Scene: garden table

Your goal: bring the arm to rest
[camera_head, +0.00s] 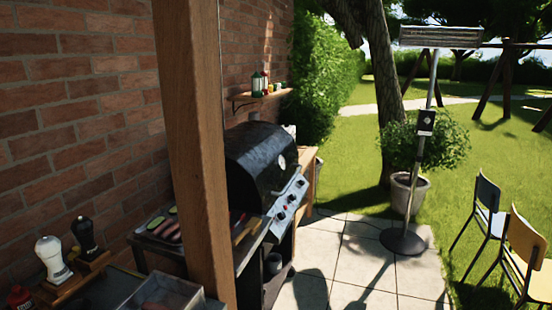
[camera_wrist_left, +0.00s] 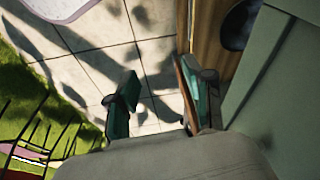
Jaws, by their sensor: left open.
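My left gripper (camera_wrist_left: 158,88) shows in the left wrist view with its two teal-and-dark fingers spread apart. Shadowed paving shows between the fingers, and I see nothing clearly held. A thin brown strip (camera_wrist_left: 184,92) lies along the inner side of the right-hand finger; I cannot tell what it is. Neither of my arms shows in the head view. My right gripper is in neither view.
A wooden post (camera_head: 192,150) stands close in the head view. Behind it is a black grill (camera_head: 262,158). A patio heater (camera_head: 405,240) and chairs (camera_head: 487,205) stand right. A grey-green panel (camera_wrist_left: 280,85) is close right of the gripper. The paving (camera_head: 365,262) has free room.

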